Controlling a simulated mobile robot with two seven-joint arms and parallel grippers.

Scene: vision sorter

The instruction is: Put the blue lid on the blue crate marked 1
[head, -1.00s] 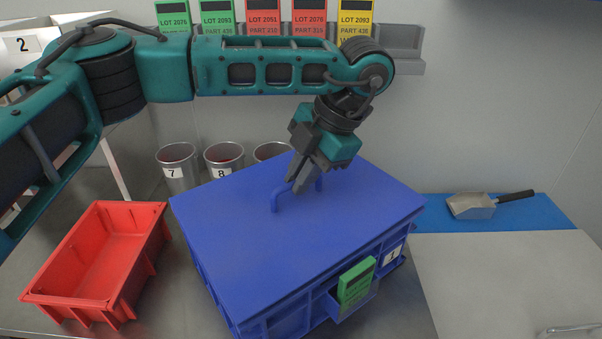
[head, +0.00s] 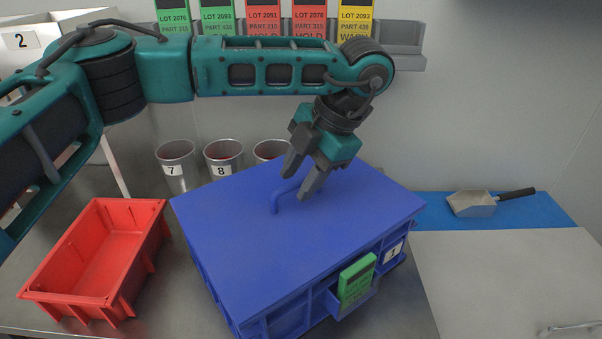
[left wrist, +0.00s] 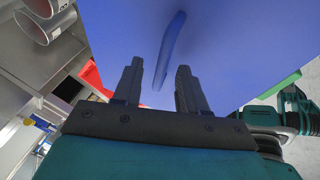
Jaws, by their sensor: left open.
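The blue lid (head: 270,240) lies on top of the blue crate (head: 275,318) and covers its opening. The crate carries a white label marked 1 and a green card in a holder on its front. The lid's raised blue handle (head: 284,197) stands near the middle; it also shows in the left wrist view (left wrist: 170,45). My left gripper (head: 297,186) is open, with its fingers on either side of the handle, not closed on it. In the left wrist view the handle shows between the two fingers (left wrist: 158,85). My right gripper is not in view.
An empty red crate (head: 105,255) stands on the bench to the left. Several metal cups (head: 177,160) stand behind the lid. A scoop (head: 472,204) lies on a blue mat (head: 430,215) at right. Coloured lot cards (head: 264,18) hang on the back wall.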

